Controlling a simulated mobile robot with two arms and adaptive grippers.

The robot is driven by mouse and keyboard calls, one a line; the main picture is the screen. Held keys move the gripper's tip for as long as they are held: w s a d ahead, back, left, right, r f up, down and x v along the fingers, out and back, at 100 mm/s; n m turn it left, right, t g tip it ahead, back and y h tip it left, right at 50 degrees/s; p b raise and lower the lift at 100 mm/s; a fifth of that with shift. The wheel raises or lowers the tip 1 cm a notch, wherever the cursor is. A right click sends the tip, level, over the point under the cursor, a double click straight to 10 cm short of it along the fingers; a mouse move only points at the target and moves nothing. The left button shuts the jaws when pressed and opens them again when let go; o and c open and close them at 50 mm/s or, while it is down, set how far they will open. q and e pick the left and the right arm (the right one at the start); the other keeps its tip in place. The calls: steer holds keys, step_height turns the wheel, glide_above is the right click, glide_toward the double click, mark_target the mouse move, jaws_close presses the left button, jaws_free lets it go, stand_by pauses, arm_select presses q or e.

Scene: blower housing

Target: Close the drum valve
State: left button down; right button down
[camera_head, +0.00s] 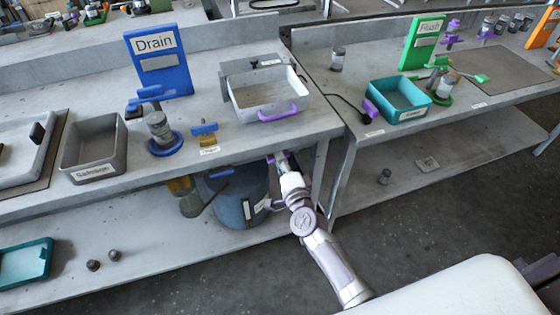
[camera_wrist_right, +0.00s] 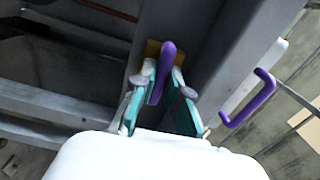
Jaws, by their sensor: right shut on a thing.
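A dark blue drum (camera_head: 245,192) stands on the lower shelf under the Drain bench, partly hidden by the bench top. My right gripper (camera_head: 282,160) is at the bench's front edge, right of the drum. In the wrist view, the right gripper (camera_wrist_right: 164,92) is shut on a purple lever (camera_wrist_right: 166,62), whose upper end sticks out between the teal fingers. A brass-coloured part (camera_wrist_right: 150,52) shows behind the lever. I cannot tell how the lever joins the drum. My left gripper is not in view.
A grey tray with a purple handle (camera_head: 284,112) sits on the bench above my right gripper; that handle also shows in the wrist view (camera_wrist_right: 252,98). A bench leg (camera_head: 340,185) stands close to my right arm. Grey floor lies in front.

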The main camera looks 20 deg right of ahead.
steer(key=shift+m, duration=0.4)
steer(key=c, duration=1.2)
jaws_free()
steer(key=shift+s, duration=0.1)
steer(key=s, duration=1.2)
steer(key=shift+d, duration=0.25)
